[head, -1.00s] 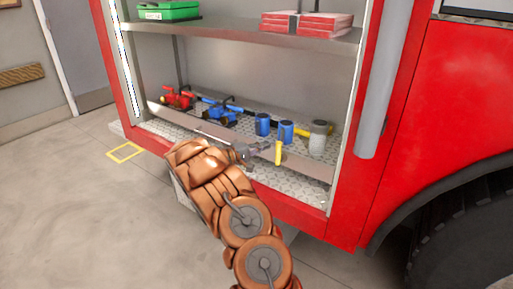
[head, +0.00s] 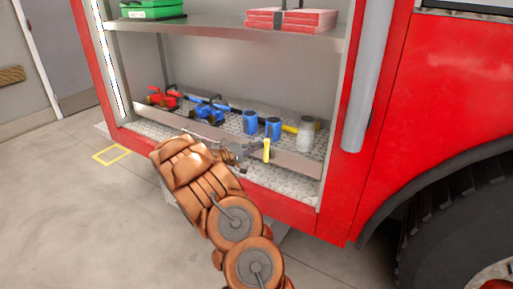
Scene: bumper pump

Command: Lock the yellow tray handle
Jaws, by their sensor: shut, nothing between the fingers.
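The yellow tray handle (head: 267,150) is a short upright bar on the front face of the grey tray (head: 297,165) in the red truck's lower compartment. My gripper (head: 240,151) is at the tray's front edge, just left of the handle. The gripper is small in view and partly hidden by my orange arm. Its fingers look closed with nothing held. I cannot tell whether the fingertips touch the handle.
On the tray stand red fittings (head: 162,98), blue valve fittings (head: 209,111), two blue cylinders (head: 250,122) and a grey-white nozzle (head: 307,134). A shelf above holds a green case (head: 152,9) and red boxes (head: 290,19). A grey vertical pipe (head: 375,80) stands right of the opening.

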